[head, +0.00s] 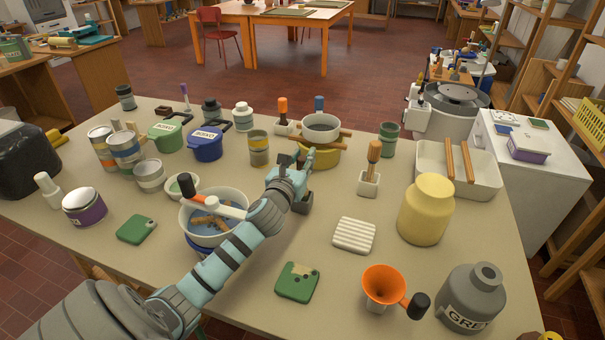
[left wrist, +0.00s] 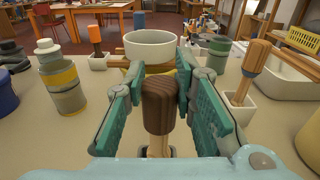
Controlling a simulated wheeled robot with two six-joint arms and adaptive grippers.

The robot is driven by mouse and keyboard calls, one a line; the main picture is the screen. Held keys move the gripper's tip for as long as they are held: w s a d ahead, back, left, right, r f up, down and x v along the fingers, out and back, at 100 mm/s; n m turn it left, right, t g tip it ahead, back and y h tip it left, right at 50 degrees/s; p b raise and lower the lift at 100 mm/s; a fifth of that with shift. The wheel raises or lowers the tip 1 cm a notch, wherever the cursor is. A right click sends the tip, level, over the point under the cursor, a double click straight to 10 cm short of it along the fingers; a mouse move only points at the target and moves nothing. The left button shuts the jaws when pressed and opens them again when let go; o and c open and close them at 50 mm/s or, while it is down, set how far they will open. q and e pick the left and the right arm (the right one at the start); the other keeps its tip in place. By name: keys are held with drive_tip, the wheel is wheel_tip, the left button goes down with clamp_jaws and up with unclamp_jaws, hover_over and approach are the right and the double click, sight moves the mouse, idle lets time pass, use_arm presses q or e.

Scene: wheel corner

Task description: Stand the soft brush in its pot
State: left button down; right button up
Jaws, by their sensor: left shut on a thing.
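My left gripper (head: 302,160) is at the middle of the table, in front of a white bowl. In the left wrist view its green pads (left wrist: 160,75) are shut around a dark brown wooden handle (left wrist: 158,103) with a paler stem below it. This looks like the brush; its bristles are hidden. A small white pot (head: 369,187) right of the gripper holds a brown-handled tool (head: 374,155). Another white pot (head: 283,128) at the back holds an orange-handled tool (head: 283,107). A blue-handled tool (head: 319,103) stands behind the bowl. I cannot tell which pot belongs to the brush. My right gripper is not in view.
The white bowl (head: 320,127) rests over wooden sticks behind the gripper. A basin (head: 229,203) with a hammer-like tool across it lies under my left arm. A ribbed white block (head: 354,235), a yellow jar (head: 425,208) and an orange funnel (head: 385,285) are to the right.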

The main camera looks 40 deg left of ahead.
use_arm(q)
drive_tip(key=f, duration=0.2)
drive_tip(key=shift+s+f+b, duration=0.2)
drive_tip(key=shift+f+b, duration=0.15)
drive_tip(key=shift+b, duration=0.05)
drive_tip(key=shift+r, duration=0.1)
drive_tip(key=c, duration=1.3)
unclamp_jaws()
drive_tip(key=shift+c, duration=0.2)
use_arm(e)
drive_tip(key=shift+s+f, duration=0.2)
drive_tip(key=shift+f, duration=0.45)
use_arm(q)
drive_tip(key=shift+s, duration=0.1)
drive_tip(key=p+v, duration=0.1)
drive_tip(key=v, duration=1)
drive_tip(key=shift+s, duration=0.35)
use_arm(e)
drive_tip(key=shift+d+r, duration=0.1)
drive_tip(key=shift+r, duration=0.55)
